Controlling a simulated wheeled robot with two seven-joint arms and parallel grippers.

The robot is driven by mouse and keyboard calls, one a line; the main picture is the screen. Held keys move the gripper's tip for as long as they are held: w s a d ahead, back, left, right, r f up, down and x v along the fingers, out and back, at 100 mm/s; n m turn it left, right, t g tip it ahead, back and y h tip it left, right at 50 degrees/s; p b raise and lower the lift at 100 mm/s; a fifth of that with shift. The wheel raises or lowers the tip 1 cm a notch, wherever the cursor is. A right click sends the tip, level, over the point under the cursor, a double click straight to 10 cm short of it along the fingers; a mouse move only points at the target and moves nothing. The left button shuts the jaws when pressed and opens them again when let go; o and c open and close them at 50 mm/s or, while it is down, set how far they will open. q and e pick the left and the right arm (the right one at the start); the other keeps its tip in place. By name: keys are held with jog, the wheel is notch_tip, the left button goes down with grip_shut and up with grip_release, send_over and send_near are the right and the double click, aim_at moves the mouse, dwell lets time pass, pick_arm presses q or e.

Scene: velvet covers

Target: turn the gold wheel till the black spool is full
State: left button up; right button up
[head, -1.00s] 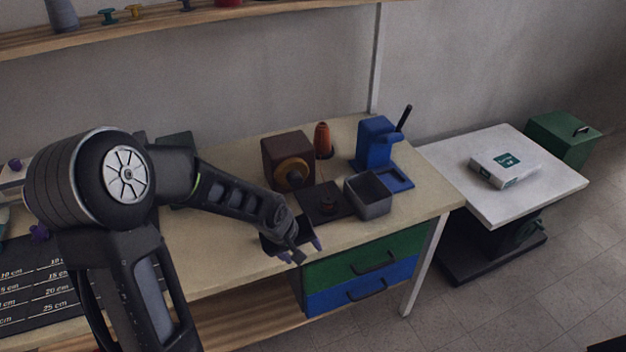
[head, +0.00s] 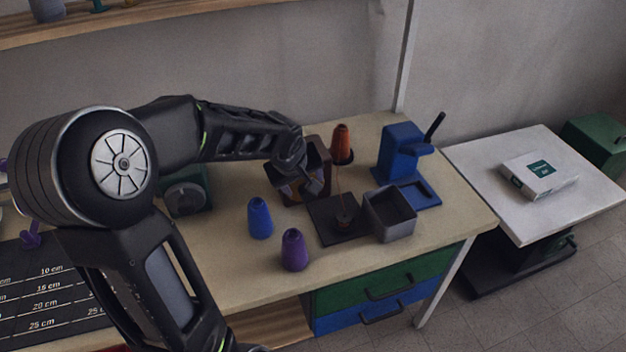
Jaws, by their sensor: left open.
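The brown box (head: 322,158) that carries the gold wheel stands on the workbench. My left gripper (head: 300,188) is open in front of the box, at the wheel, and hides most of it. I cannot tell whether the fingers touch the wheel. The small dark spool (head: 344,219) stands on a flat black plate (head: 326,232) in front of the box. It has some reddish colour on it; how full it is I cannot tell. An orange thread cone (head: 341,138) stands behind, and a thin thread seems to run from it down to the spool. My right gripper is out of view.
A grey open bin (head: 400,228) stands right of the plate, with a blue device (head: 400,152) behind it. A blue cone (head: 259,217) and a purple cone (head: 293,250) stand left of the plate. A white table (head: 480,165) with a small box is at right.

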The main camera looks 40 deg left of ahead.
aim_at(307, 191)
pick_arm(q)
jog(key=x, duration=0.7)
jog(key=shift+s+f, duration=0.1)
jog(key=shift+f, duration=0.15)
dwell(0.3)
grip_shut()
dwell(0.5)
